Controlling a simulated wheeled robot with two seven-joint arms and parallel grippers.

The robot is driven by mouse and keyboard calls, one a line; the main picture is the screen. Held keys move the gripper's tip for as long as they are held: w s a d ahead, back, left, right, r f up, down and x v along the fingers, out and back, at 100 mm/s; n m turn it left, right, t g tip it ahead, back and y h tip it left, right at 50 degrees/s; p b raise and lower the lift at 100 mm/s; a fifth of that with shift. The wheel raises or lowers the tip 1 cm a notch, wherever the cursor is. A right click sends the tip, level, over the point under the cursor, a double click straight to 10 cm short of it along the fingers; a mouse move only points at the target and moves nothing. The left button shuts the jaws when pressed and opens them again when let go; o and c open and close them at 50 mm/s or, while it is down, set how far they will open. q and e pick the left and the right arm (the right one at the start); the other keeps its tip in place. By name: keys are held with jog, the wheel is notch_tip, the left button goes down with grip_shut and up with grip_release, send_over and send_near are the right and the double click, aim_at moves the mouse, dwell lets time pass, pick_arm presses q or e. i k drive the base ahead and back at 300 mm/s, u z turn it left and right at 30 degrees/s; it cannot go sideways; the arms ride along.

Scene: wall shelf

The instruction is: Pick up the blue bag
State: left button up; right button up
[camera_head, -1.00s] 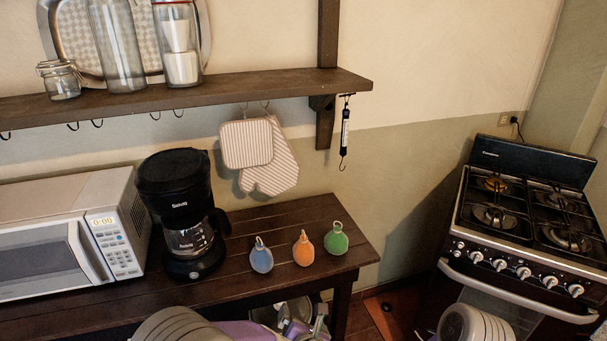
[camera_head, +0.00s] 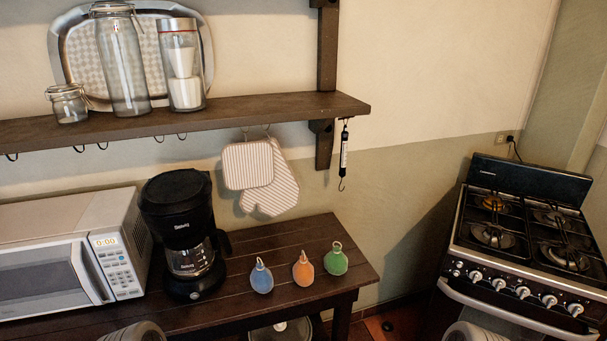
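The blue bag (camera_head: 261,278) is a small rounded pouch with a ring at its top. It stands on the dark wooden table, right of the coffee maker and left of the orange bag (camera_head: 303,270). The green bag (camera_head: 336,260) stands farther right. Nothing touches the blue bag. Grey rounded parts of my arms show at the bottom edge, one at lower left and one at lower right. Neither of my grippers is in view.
A black coffee maker (camera_head: 184,236) and a microwave (camera_head: 70,258) stand left of the bags. A wooden shelf (camera_head: 230,108) with jars hangs above, with mitts (camera_head: 262,175) on hooks beneath. A stove (camera_head: 525,245) is at right. Bare table (camera_head: 305,228) lies behind the bags.

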aim_at(261, 279)
jog(key=z, duration=0.05)
jog(key=i, duration=0.9)
jog(key=u, duration=0.65)
